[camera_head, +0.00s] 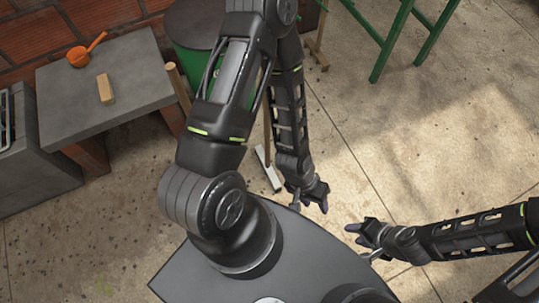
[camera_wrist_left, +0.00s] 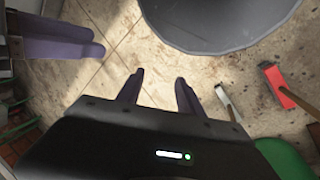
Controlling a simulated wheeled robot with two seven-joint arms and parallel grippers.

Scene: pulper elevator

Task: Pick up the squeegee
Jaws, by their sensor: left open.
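A squeegee with a pale narrow head (camera_head: 268,170) and a wooden handle stands on the concrete floor; my left arm hides part of it in the head view. In the left wrist view, a pale-headed tool (camera_wrist_left: 228,102) that looks like it is right of my left fingers, apart from them. My left gripper (camera_head: 317,197) hangs to the right of the squeegee head, open and empty; its two purple fingers also show in the left wrist view (camera_wrist_left: 160,90). My right gripper (camera_head: 355,235) is farther right, its fingers apart and empty.
A red-headed tool (camera_wrist_left: 279,88) lies right of the pale one. A grey stone table (camera_head: 130,105) holds an orange ladle bowl (camera_head: 78,56) and a wooden block (camera_head: 105,89). A green drum (camera_head: 190,60) and green stand legs (camera_head: 392,45) are behind. Floor at right is clear.

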